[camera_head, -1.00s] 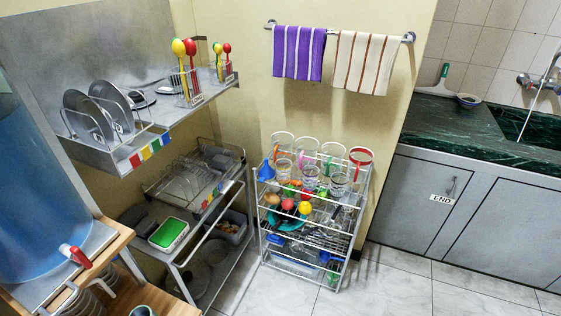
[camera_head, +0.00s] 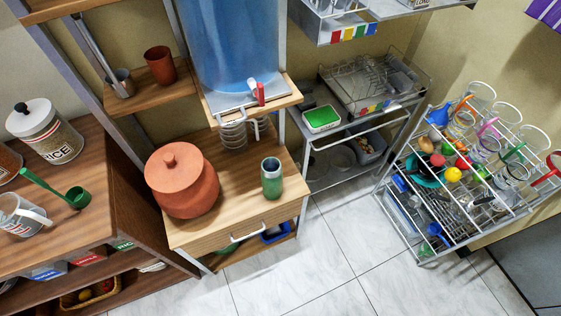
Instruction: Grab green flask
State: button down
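The green flask (camera_head: 271,178) stands upright on the low wooden cabinet top (camera_head: 240,210), near its right front part. It has a green body and a pale metallic rim with a dark opening at the top. A lidded terracotta pot (camera_head: 182,180) stands to its left, apart from it. My gripper is not in view, and nothing is seen touching the flask.
A blue water container (camera_head: 235,45) with a red-handled tap (camera_head: 258,92) sits on a shelf above and behind the flask. Stacked cups (camera_head: 233,135) stand behind it. A wire rack of glasses (camera_head: 465,170) stands at right. Tiled floor (camera_head: 335,260) in front is clear.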

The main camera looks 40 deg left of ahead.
aim_at(272, 173)
jog(key=j+u, duration=0.1)
jog(key=u, duration=0.25)
jog(key=j+u, duration=0.15)
jog(key=u, duration=0.2)
jog(key=j+u, duration=0.1)
jog(key=u, duration=0.25)
